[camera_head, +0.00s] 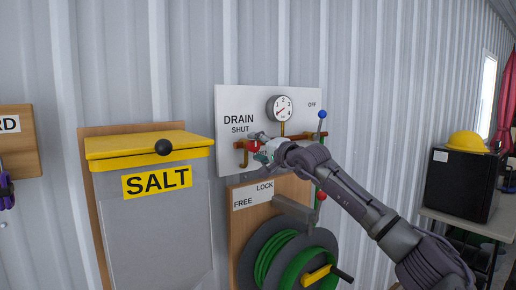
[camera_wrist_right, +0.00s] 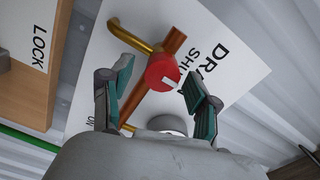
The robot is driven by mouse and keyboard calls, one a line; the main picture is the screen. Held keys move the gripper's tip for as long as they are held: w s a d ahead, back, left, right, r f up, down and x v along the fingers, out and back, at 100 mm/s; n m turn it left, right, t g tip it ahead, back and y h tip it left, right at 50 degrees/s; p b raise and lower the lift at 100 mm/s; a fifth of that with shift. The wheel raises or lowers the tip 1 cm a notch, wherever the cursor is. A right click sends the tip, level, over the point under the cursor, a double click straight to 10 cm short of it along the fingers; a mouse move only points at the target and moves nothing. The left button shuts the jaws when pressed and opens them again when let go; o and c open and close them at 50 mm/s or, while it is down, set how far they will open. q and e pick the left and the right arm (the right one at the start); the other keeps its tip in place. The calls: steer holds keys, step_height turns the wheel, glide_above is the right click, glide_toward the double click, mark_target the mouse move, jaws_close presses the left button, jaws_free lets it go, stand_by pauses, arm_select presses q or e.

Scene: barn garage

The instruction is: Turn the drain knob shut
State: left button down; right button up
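The red drain knob (camera_wrist_right: 160,70) with a short white mark sits on copper pipework in front of the white DRAIN panel (camera_head: 230,101). In the right wrist view the mark is on the lower right of the knob's face. The knob also shows in the head view (camera_head: 253,146), partly covered by my gripper. My right gripper (camera_head: 259,146) is at the knob. Its teal-padded fingers (camera_wrist_right: 158,72) are apart, one on each side of the knob; I cannot tell whether either touches it. My left gripper is not in view.
A pressure gauge (camera_head: 280,108) and a blue-tipped lever (camera_head: 322,115) are above and right of the knob. Below is a green hose reel (camera_head: 278,258) with a LOCK/FREE board (camera_head: 237,212). A yellow-lidded salt bin (camera_head: 150,145) juts out at left.

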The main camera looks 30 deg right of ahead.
steer(key=s+d, duration=0.1)
steer(key=s, duration=1.1)
steer(key=shift+d, duration=0.3)
